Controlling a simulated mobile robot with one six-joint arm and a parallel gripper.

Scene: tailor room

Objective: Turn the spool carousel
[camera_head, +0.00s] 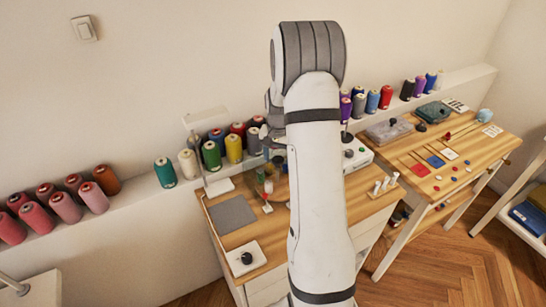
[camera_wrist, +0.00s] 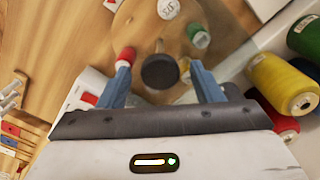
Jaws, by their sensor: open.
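The spool carousel (camera_wrist: 135,30) is a round wooden disc in the wrist view, with a dark round knob (camera_wrist: 160,71) near its middle. A red spool (camera_wrist: 125,55), a green spool (camera_wrist: 199,37) and a white-topped piece with a printed label (camera_wrist: 168,8) stand around the knob. My gripper (camera_wrist: 160,66) is open, its two blue-grey fingers on either side of the knob with gaps showing. I cannot tell the fingers' height against the knob. In the head view my arm hides most of the carousel and the gripper; small spools (camera_head: 268,186) show beside it.
Large thread cones, including a yellow one (camera_wrist: 284,85), stand close at the right in the wrist view. A wall shelf (camera_head: 130,205) carries several cones behind the desk. A grey mat (camera_head: 232,214) and a white tray (camera_head: 262,262) lie on the desk left of my arm.

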